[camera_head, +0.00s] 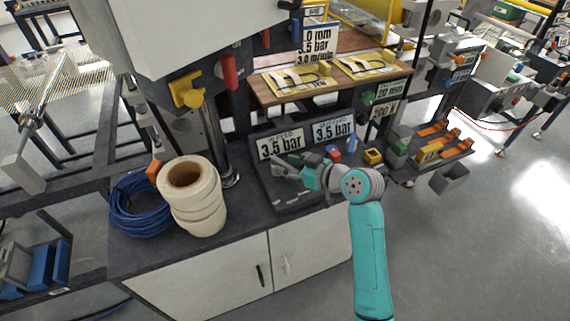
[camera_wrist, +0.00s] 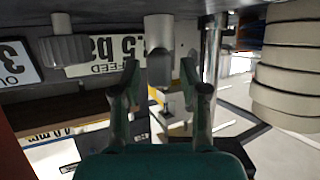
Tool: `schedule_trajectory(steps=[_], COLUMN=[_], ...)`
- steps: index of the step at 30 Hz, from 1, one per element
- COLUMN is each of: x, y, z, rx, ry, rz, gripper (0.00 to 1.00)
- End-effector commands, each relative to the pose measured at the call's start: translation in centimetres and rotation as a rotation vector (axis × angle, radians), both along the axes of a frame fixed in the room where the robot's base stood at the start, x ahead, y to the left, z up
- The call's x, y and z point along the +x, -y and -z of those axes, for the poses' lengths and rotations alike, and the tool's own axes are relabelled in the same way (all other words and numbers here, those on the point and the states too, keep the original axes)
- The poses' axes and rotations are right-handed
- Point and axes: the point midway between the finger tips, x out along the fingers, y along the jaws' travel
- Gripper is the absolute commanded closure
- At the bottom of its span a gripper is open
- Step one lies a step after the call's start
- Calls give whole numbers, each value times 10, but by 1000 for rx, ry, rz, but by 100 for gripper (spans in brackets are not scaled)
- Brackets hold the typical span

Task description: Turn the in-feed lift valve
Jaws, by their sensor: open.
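The in-feed panel label (camera_head: 281,145), reading 3.5 bar, stands on a dark control box on the bench. It shows upside down in the wrist view (camera_wrist: 98,68). A grey cylindrical valve knob (camera_wrist: 158,32) is in front of this label. My gripper (camera_wrist: 160,76) is open, with one finger on each side of the knob's lower part in the picture. Contact cannot be told. In the head view my gripper (camera_head: 288,168) reaches left at the front of the box and hides the knob there. A second grey knob (camera_wrist: 65,48) is beside the out-feed label (camera_wrist: 17,62).
White rolls (camera_head: 197,205) and a blue hose coil (camera_head: 140,205) are on the bench, left of my gripper. The rolls also show in the wrist view (camera_wrist: 290,70). The out-feed label (camera_head: 333,130) is right of the in-feed one. A wooden shelf (camera_head: 262,95) is behind.

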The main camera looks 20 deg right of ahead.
Motion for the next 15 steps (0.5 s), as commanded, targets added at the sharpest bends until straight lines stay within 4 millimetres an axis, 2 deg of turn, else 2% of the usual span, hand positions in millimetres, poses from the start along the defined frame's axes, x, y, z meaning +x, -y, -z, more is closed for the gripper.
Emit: schedule_trajectory(steps=[9,15], x=[-53,-75], y=[27,38], z=[-24,-34], rx=[-1,0], ry=[0,-1], rz=[4,2], gripper=[56,56])
